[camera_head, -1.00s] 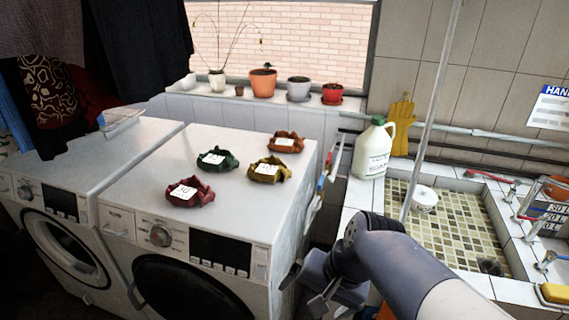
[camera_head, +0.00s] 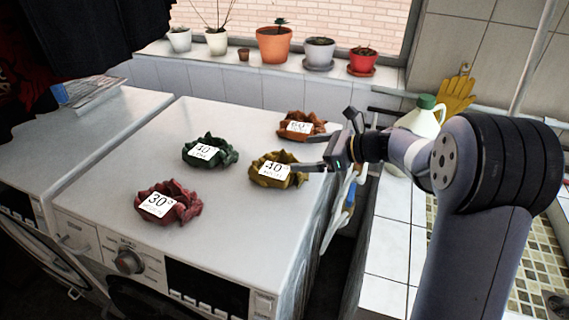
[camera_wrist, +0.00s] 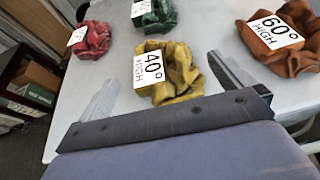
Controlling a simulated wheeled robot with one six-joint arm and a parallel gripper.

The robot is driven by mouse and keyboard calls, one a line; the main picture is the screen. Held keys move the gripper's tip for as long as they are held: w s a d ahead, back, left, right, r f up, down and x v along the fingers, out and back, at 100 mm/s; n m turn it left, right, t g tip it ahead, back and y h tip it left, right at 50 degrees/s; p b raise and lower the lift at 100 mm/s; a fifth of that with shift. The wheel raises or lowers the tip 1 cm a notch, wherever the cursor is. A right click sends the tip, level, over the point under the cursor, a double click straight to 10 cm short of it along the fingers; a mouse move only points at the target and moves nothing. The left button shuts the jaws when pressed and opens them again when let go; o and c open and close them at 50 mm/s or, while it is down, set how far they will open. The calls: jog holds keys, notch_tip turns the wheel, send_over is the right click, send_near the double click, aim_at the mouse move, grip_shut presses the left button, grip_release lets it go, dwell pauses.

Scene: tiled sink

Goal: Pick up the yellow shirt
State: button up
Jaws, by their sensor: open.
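The yellow shirt (camera_head: 283,176) lies crumpled on top of the right washing machine (camera_head: 217,205), with a white label reading 40°. It also shows in the wrist view (camera_wrist: 184,73), just beyond and between my open fingers, its label reading 40° HIGH. My gripper (camera_head: 314,153) comes in from the right, open and empty, with one fingertip close to the yellow shirt's right edge in the head view. The other finger points toward the orange shirt (camera_head: 302,126) behind it. I cannot tell whether a finger touches the yellow shirt.
A green shirt (camera_head: 210,151) and a red shirt (camera_head: 170,203) lie left of the yellow one. The orange shirt shows at right in the wrist view (camera_wrist: 285,40). Potted plants (camera_head: 274,44) line the back ledge. A white jug (camera_head: 420,120) stands right, beside the tiled sink.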

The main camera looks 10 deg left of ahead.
aim_at(266, 159)
jog(key=x, duration=0.4)
jog(key=shift+s+a+p, duration=0.1)
jog(key=shift+p, duration=0.2)
jog(key=x, duration=0.1)
jog(key=p+x, duration=0.1)
jog(key=x, duration=0.1)
jog(key=s+x, duration=0.1)
jog(key=x, duration=0.1)
jog(key=shift+w+a+f+p, duration=0.1)
jog(key=shift+w+f+p, duration=0.15)
jog(key=shift+p, duration=0.05)
jog(key=c, duration=1.1)
